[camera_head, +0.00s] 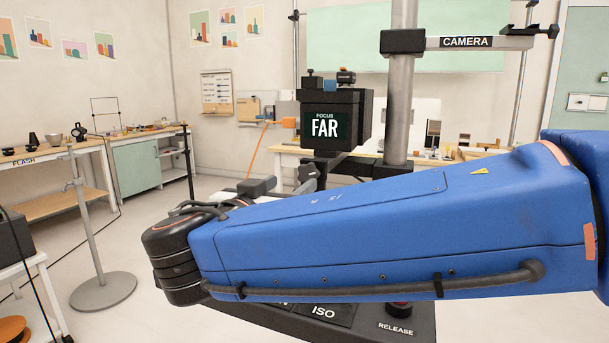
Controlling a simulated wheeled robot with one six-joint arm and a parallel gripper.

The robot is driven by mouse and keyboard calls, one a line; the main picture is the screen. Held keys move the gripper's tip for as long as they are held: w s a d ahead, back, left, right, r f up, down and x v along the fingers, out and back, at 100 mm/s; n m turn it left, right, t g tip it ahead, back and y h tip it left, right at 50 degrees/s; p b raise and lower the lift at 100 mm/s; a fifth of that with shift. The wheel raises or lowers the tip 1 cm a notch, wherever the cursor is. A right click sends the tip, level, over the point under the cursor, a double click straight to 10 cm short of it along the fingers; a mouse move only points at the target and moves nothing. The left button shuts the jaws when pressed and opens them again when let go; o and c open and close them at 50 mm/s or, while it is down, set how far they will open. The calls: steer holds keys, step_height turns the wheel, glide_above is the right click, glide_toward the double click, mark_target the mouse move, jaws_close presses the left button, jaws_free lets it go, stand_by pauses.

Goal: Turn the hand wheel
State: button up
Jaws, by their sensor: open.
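The camera (337,115) is a black box on a grey column, and its small screen reads FOCUS FAR. My blue arm crosses the foreground from the right and bends at a black joint at left. Beyond it, dark grey parts that look like my gripper (284,183) show just over the arm's top edge, left of and below the camera. Its jaws are open, and most of it is hidden by the arm. I cannot make out a hand wheel or whether the gripper touches anything.
A dark console (340,318) with ISO and RELEASE labels lies partly under my arm. A round-based stand (103,290) is at left. The FLASH table (40,155) and a green cabinet (137,166) stand behind it. Floor is free between.

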mark_target(307, 173)
steer(key=x, duration=0.9)
steer(key=c, duration=1)
